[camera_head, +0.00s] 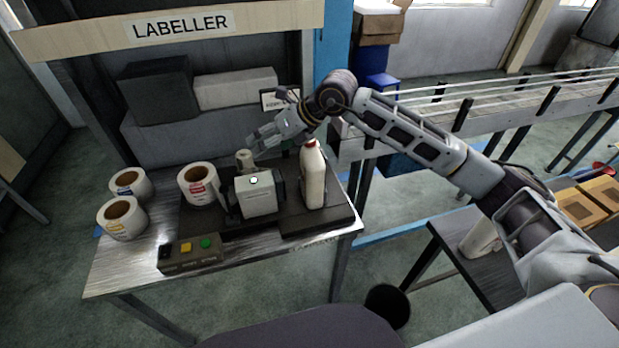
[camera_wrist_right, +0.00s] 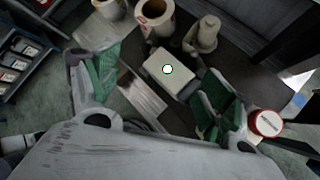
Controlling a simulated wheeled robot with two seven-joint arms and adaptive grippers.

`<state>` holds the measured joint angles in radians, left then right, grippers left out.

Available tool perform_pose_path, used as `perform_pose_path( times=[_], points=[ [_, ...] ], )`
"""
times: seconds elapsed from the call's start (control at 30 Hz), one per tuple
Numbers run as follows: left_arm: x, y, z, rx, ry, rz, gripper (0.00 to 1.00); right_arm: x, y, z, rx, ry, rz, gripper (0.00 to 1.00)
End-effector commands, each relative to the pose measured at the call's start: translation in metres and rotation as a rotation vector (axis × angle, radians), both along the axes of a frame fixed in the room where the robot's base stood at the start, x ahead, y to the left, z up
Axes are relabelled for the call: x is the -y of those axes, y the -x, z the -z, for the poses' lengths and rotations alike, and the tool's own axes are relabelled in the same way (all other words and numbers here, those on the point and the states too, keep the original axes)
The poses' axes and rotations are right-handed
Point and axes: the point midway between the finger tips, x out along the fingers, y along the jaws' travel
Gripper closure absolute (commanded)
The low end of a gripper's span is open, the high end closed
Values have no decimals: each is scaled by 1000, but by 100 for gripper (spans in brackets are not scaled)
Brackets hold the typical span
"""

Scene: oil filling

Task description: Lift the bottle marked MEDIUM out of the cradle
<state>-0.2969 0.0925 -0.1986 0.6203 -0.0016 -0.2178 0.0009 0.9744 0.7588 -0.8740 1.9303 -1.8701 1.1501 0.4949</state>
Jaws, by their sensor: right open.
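A white bottle with a red cap (camera_head: 313,175) stands upright on the dark base of the labeller, right of a white block (camera_head: 256,196). I cannot read a MEDIUM mark on it, and no separate cradle can be made out. My right gripper (camera_head: 272,135) is above and behind the block, left of the bottle's top. In the right wrist view the gripper (camera_wrist_right: 163,80) is open with green pads and nothing between them. The bottle's cap (camera_wrist_right: 266,123) shows outside the right-hand finger, apart from the grip. My left gripper is not in view.
Label rolls with a red (camera_head: 199,184), a blue (camera_head: 130,185) and a yellow (camera_head: 121,218) mark stand at left. A button box (camera_head: 190,253) sits at the table's front. A conveyor (camera_head: 480,110) runs behind. Another white bottle (camera_head: 480,238) is on a table at right.

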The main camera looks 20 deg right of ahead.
Motion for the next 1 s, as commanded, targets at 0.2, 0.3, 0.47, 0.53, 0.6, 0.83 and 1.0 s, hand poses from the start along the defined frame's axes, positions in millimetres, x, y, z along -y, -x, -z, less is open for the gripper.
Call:
perform_pose_path(
  times=[0.2, 0.3, 0.47, 0.53, 0.6, 0.83, 1.0],
  points=[
    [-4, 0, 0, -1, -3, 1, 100, 34, 8, 17, -10, 206, 109, 19],
    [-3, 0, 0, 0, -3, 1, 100, 54, 8, 22, -25, 289, 187, 19],
    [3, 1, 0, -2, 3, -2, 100, 91, 8, 31, -74, 402, 332, 19],
    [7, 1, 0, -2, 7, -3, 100, 103, 11, 34, -103, 437, 391, 19],
    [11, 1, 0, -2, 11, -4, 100, 113, 16, 37, -139, 462, 440, 19],
    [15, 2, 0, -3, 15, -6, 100, 122, 23, 41, -200, 463, 540, 19],
    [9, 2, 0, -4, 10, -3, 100, 122, 23, 40, -204, 455, 551, 19]
  ],
)
